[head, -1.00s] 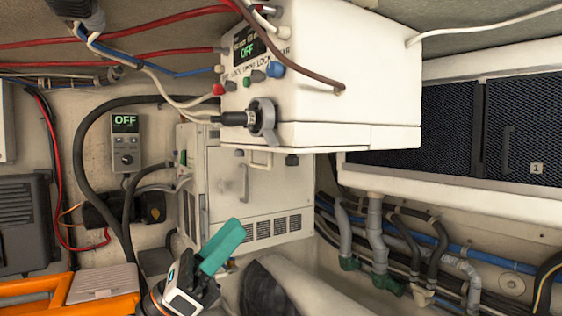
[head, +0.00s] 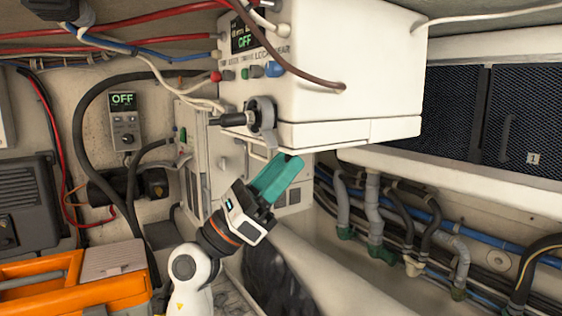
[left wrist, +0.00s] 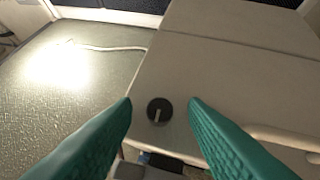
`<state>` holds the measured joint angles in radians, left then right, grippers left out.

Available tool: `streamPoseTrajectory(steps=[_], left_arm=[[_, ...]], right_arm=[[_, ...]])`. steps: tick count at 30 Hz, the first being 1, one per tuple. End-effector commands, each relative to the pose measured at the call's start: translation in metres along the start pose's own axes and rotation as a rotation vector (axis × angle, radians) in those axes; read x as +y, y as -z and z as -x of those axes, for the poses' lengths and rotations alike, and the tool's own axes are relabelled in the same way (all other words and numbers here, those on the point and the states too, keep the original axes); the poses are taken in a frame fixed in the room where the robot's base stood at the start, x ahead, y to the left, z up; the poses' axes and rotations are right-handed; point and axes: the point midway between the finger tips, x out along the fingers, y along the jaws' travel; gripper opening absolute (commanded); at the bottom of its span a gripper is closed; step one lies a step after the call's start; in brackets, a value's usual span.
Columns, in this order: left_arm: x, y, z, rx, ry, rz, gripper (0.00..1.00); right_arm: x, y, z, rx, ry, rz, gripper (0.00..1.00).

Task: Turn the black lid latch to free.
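The black lid latch shows in the left wrist view as a small round black knob (left wrist: 159,111) with a pale bar across its face. It sits on a pale flat panel (left wrist: 215,70). My left gripper (head: 292,162) has teal fingers and is raised just below the white box in the head view. In the left wrist view its fingers are apart, one on each side of the latch in the picture, with nothing held. Contact with the latch does not show. I cannot pick the latch out in the head view. My right gripper is not in view.
The white box (head: 350,75) overhangs my left gripper. A black-handled grey lever (head: 262,115) and cables are on its front. A small panel (head: 123,118) reads OFF. An orange case (head: 95,296) stands lower left. Pipes and hoses (head: 375,225) run along the right.

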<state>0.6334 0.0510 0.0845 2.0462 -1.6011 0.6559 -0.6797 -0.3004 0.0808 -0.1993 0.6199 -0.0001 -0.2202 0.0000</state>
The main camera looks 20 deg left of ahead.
Motion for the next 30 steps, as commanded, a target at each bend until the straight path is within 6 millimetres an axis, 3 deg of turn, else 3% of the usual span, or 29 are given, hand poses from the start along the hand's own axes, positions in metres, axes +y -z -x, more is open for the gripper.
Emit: streamPoseTrajectory(steps=[6, 13, 14, 23, 30], left_arm=[[0.0, 0.0, 0.0, 0.0, 0.0, 0.0, 0.39], [0.0, 0.0, 0.0, 0.0, 0.0, 0.0, 0.02], [0.0, 0.0, 0.0, 0.0, 0.0, 0.0, 0.0], [-0.001, -0.002, 0.002, -0.001, -0.024, 0.021, 0.0], [-0.004, -0.005, 0.005, -0.001, -0.115, 0.111, 0.0]], right_arm=[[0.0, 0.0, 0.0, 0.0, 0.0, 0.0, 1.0], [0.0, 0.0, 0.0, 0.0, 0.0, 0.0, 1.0], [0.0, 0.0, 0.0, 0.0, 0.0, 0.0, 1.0], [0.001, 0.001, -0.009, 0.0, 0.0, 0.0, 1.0], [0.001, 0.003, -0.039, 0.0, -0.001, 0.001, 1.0]])
